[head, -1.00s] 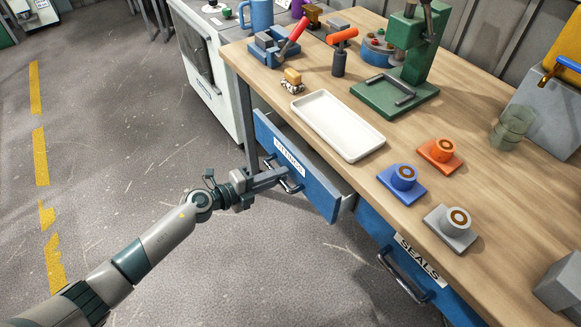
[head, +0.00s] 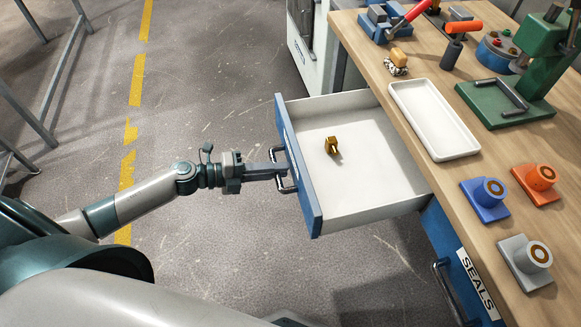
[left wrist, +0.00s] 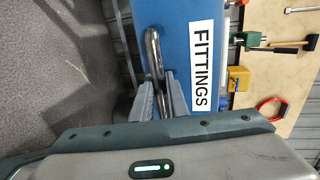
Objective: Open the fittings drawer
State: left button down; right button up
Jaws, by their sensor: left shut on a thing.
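The fittings drawer (head: 300,162) has a blue front and a white inside, and it stands well out from under the bench in the head view. A small brass-coloured fitting (head: 332,146) lies on its floor. My left gripper (head: 283,171) is shut on the drawer's metal bar handle (head: 292,168). In the left wrist view the two fingers (left wrist: 160,98) sit around the handle (left wrist: 154,55), beside the white FITTINGS label (left wrist: 201,66). My right gripper is not in view.
The wooden bench (head: 405,125) carries a white tray (head: 433,120), a green press (head: 520,95) and blue, orange and grey blocks. A drawer labelled SEALS (head: 477,284) is closed below. Grey floor left of the drawer is open.

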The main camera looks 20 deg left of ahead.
pick_arm(q)
jog(key=shift+s+a, duration=0.15)
jog(key=shift+a, duration=0.05)
jog(key=c, duration=2)
grip_release()
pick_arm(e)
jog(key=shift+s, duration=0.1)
pick_arm(q)
jog(key=shift+a, duration=0.1)
